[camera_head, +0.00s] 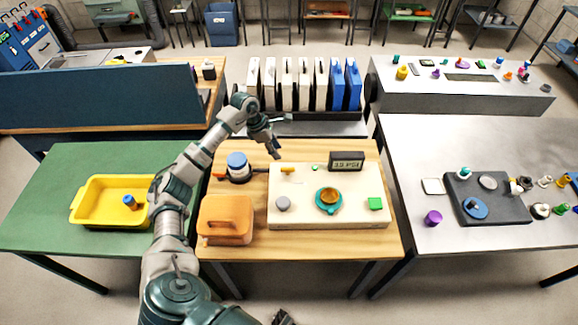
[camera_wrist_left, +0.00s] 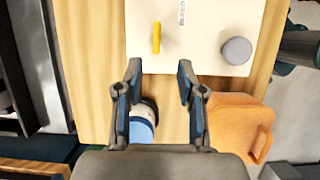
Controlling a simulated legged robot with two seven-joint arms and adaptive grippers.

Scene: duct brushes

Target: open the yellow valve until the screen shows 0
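The yellow valve (camera_head: 288,169) is a small bar handle on the cream panel (camera_head: 330,222), near its far left corner. It also shows in the left wrist view (camera_wrist_left: 156,38), just beyond the fingertips. The small dark screen (camera_head: 346,161) at the panel's far edge seems to read 33 PSI. My left gripper (camera_head: 275,152) is above the panel's far left corner, near the valve. In the left wrist view the gripper (camera_wrist_left: 159,70) is open, with nothing between its fingers. A dark piece at the bottom edge of the head view may be my right gripper; its fingers are not clear.
A rack of white and blue upright pieces is behind.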

